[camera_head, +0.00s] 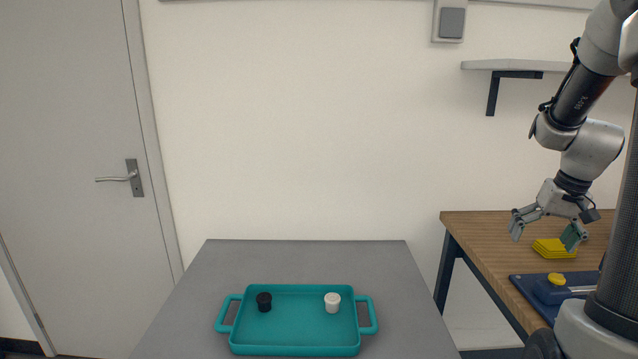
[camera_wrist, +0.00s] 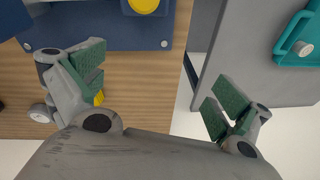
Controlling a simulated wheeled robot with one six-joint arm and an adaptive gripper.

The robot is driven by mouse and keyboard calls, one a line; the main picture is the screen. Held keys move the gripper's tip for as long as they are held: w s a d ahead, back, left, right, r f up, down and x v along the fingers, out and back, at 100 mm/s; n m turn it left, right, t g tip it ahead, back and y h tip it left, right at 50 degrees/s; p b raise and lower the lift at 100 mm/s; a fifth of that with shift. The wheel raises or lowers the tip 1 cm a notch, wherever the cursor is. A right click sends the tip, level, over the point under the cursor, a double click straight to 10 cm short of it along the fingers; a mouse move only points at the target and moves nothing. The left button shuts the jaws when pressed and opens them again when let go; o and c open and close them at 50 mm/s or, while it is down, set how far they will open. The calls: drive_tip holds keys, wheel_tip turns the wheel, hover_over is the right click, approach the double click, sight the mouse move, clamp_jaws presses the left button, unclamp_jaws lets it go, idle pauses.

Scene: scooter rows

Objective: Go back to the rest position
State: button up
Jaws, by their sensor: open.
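My gripper (camera_head: 543,229) hangs from my arm at the right in the head view, above the wooden table. Its jaws are spread wide and nothing is between them. In the wrist view the gripper (camera_wrist: 152,92) shows its two green-padded fingers far apart, with the wooden table top and the gap beside it below. A yellow block or stack (camera_head: 553,248) lies on the wooden table behind and below the gripper, partly hidden by a finger.
The wooden table (camera_head: 470,226) bears a blue board (camera_head: 527,287) with a yellow knob (camera_head: 557,279). A grey table (camera_head: 300,258) carries a teal tray (camera_head: 295,350) holding a black piece (camera_head: 264,301) and a white piece (camera_head: 332,302). A wall shelf (camera_head: 520,65) is near my arm.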

drive_tip(key=s+a+r+n+t, duration=0.1)
drive_tip(key=s+a+r, duration=0.4)
drive_tip(key=s+a, duration=0.3)
drive_tip(key=s+a+r+n+t, duration=0.1)
drive_tip(key=s+a+r+n, duration=0.1)
drive_tip(key=s+a+r, duration=0.3)
drive_tip(key=s+a, duration=0.3)
drive_tip(key=a, duration=0.1)
drive_tip(key=shift+s+a+r+n+h, duration=0.15)
drive_tip(key=shift+s+r+n+h, duration=0.15)
drive_tip(key=shift+s+r, duration=0.05)
